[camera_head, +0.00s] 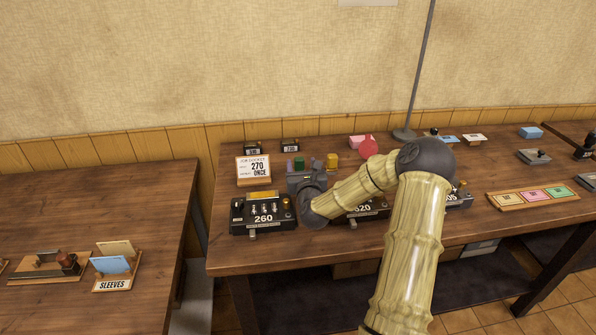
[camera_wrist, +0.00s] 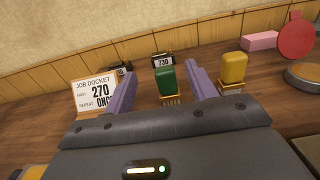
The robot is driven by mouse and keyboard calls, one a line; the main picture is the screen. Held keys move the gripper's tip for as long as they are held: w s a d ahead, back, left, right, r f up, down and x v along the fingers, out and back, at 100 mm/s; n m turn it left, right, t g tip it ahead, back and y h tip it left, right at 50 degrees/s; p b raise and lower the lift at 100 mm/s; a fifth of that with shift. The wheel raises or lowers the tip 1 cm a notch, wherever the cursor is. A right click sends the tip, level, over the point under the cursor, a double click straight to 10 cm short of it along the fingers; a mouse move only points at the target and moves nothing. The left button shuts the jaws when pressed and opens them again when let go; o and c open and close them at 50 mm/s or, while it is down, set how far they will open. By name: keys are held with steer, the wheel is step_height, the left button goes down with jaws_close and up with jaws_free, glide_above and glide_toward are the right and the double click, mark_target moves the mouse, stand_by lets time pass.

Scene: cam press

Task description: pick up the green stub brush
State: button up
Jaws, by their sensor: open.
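The green stub brush (camera_head: 300,163) stands upright on the table toward the back, in front of a small black block marked 730. In the wrist view the green brush (camera_wrist: 166,80) has pale bristles at its foot and stands between the two purple fingers. My gripper (camera_head: 301,166) is open, with one finger to the left of the brush and one to the right. In the wrist view my gripper (camera_wrist: 160,80) shows gaps on both sides of the brush. Whether the fingertips reach past it is hard to tell.
A yellow brush (camera_wrist: 234,67) stands just right of the right finger. A job docket sign (camera_wrist: 95,92) stands at left, near the left finger. The 730 block (camera_wrist: 162,60) is behind. A black press marked 260 (camera_head: 263,217) sits in front. A pink block (camera_head: 357,142) lies to the right.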

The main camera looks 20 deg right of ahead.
mark_target(300, 160)
steer(key=shift+w+f+b, duration=0.25)
steer(key=shift+f+b, duration=0.15)
steer(key=shift+f, duration=0.15)
steer(key=shift+w+f+b, duration=0.25)
steer(key=shift+f+b, duration=0.15)
steer(key=shift+f, duration=0.15)
steer(key=shift+r, duration=0.1)
steer(key=shift+w+d, duration=0.2)
steer(key=shift+w, duration=0.5)
steer(key=shift+w+d, duration=0.15)
steer(key=shift+w, duration=0.2)
steer(key=p+x, duration=0.1)
steer(key=x, duration=0.3)
steer(key=shift+w+d+r, duration=0.15)
steer(key=shift+w+d, duration=0.2)
steer(key=shift+w, duration=0.25)
